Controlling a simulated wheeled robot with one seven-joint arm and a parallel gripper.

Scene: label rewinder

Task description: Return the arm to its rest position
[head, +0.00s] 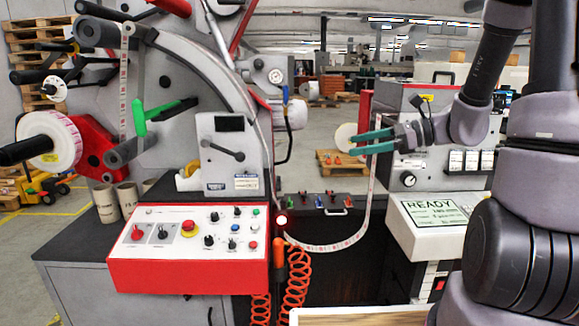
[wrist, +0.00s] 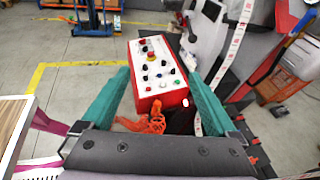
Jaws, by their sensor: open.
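My gripper (head: 366,142) has teal fingers and is open and empty. In the head view it points left, in front of the right-hand machine unit and above the hanging label web. In the wrist view my gripper (wrist: 160,95) has its fingers spread to either side, with the red and white control panel (wrist: 158,70) seen between them, farther off. My arm comes in from the right side of the head view, bent at its joints. Nothing is held.
The label rewinder's control panel (head: 190,235) stands at left, with a label roll (head: 55,142) behind it. The label web (head: 345,243) loops down between the units. A display reading READY (head: 436,212) is at right. Orange coiled hoses (head: 296,275) hang below. A wooden surface (head: 360,317) lies at the bottom.

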